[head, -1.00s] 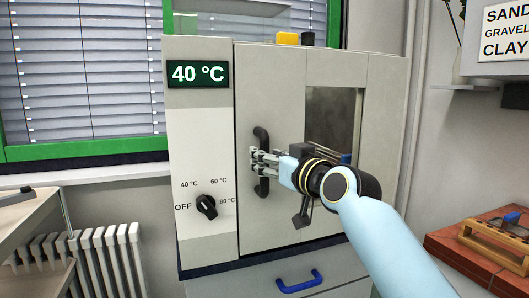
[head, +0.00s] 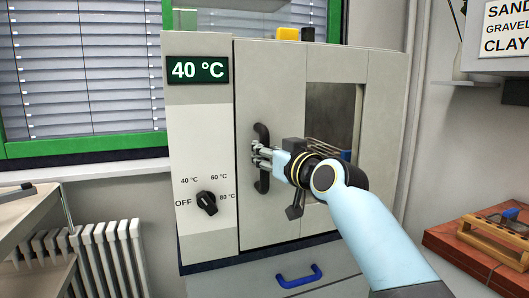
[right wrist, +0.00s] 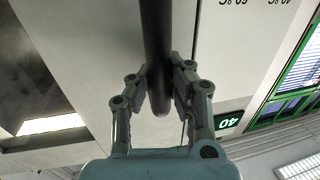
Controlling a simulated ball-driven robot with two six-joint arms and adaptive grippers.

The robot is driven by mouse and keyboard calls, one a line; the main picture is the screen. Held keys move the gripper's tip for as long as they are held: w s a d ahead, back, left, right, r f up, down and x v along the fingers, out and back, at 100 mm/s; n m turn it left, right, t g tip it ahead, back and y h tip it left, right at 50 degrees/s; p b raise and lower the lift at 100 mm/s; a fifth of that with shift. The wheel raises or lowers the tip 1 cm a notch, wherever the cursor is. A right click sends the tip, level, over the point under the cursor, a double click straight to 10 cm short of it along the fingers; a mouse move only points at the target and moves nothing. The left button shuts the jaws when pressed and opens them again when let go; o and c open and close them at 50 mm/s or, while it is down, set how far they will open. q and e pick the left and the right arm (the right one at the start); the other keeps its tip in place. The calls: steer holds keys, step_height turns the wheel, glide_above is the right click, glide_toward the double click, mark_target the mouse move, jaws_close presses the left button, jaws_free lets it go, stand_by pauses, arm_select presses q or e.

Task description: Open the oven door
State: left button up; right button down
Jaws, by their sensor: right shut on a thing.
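The oven (head: 203,130) is a pale grey box with a "40 °C" display. Its door (head: 280,80) looks shut, with no clear gap at its edge. The black upright handle (head: 262,133) is on the left part of the door. In the right wrist view, the dark bar of the handle (right wrist: 155,40) runs between the two fingers of the right gripper (right wrist: 160,88). My forearm and gripper hide part of the door and window. My left gripper is not in view.
A black knob (head: 207,203) is on the panel left of the door. A drawer with a blue handle (head: 299,277) lies below. A wooden rack (head: 495,244) stands on a reddish surface at right. A radiator (head: 105,255) and a bench edge (head: 30,212) are at left.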

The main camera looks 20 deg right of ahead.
stand_by(0.4)
steer(key=c, duration=1.5)
jaws_free()
steer(key=shift+d, duration=0.1)
steer(key=v, duration=1.2)
steer(key=shift+o, duration=0.4)
